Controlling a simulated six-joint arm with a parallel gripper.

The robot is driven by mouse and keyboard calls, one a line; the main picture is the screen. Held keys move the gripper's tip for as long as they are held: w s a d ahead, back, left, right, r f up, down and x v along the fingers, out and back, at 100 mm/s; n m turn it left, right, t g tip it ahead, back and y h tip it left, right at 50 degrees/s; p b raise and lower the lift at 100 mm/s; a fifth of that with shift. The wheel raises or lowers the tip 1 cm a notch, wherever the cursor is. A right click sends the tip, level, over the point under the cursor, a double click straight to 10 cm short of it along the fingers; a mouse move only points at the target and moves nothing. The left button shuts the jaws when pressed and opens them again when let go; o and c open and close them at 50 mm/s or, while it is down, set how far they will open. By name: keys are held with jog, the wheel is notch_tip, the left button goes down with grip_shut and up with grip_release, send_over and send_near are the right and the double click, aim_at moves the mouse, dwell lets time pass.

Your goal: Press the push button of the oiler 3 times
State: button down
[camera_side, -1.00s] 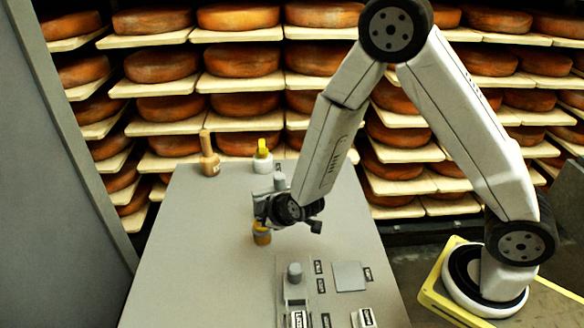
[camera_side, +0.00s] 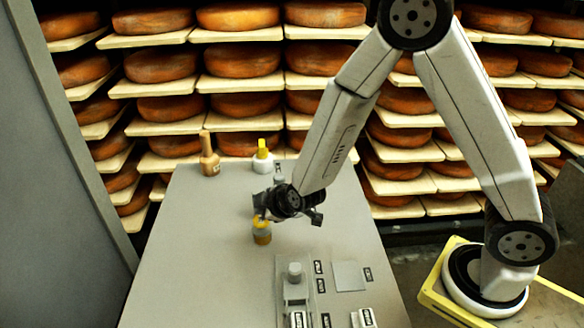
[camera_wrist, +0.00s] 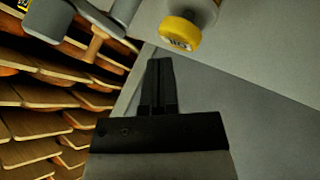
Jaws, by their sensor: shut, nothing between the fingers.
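The small oiler (camera_side: 262,232) stands upright on the grey table in the side view, with yellow near its top and an amber lower part. My gripper (camera_side: 262,206) is just above it in the side view, pointing down, apparently apart from its top. In the wrist view the shut, empty fingers (camera_wrist: 159,66) show at the middle. A yellow round part with dark lettering (camera_wrist: 180,33), apparently of the oiler, lies beyond and right of them. The push button cannot be made out clearly.
A tan bottle (camera_side: 209,156) and a white bottle with a yellow top (camera_side: 263,158) stand at the table's back edge. A grey fixture with a knob (camera_side: 295,273) and small labelled blocks lies at the front right. The table's left side (camera_side: 190,255) is clear. Cheese shelves stand behind.

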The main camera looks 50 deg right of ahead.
jog(key=shift+r, duration=2.5)
dwell(1.0)
notch_tip(320, 180, up, 4)
jog(key=shift+f, duration=0.1)
dwell(0.4)
jog(key=shift+f, duration=0.15)
jog(key=shift+f, duration=4.25)
jog(key=shift+f, duration=0.4)
